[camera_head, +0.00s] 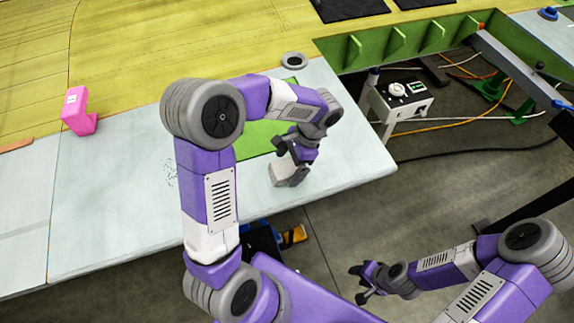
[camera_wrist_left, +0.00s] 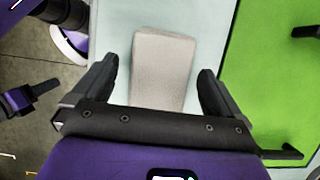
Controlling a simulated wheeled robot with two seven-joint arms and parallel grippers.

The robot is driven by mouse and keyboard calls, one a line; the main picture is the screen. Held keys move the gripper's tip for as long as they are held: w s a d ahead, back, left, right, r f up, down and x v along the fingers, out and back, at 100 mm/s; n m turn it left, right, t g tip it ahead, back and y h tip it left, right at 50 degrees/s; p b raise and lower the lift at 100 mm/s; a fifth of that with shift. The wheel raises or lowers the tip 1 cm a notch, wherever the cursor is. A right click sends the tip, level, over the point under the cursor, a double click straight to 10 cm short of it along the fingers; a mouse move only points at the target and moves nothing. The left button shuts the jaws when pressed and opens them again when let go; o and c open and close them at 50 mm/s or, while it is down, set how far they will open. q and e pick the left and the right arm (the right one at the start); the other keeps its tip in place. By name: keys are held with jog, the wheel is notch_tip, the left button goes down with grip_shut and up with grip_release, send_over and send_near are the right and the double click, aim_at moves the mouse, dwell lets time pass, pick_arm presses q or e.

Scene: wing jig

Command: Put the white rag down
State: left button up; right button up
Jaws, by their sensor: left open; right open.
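The white rag (camera_head: 287,174) is a pale, box-like folded piece near the front edge of the light table panel (camera_head: 120,190). My left gripper (camera_head: 297,157) is just above it, with the arm partly covering the view. In the left wrist view the rag (camera_wrist_left: 163,65) lies between the two spread fingers of the left gripper (camera_wrist_left: 158,72), with a gap on each side. It appears to rest on the pale panel. My right gripper (camera_head: 366,283) is open and empty, low at the right, away from the table.
A green mat (camera_head: 262,137) lies beside the rag, partly behind my arm. A pink block (camera_head: 78,112) stands at the left and a grey ring (camera_head: 294,60) at the back.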

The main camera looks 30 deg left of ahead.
pick_arm(q)
jog(key=v, duration=1)
jog(key=shift+r+p, duration=0.25)
jog(key=shift+p, duration=0.05)
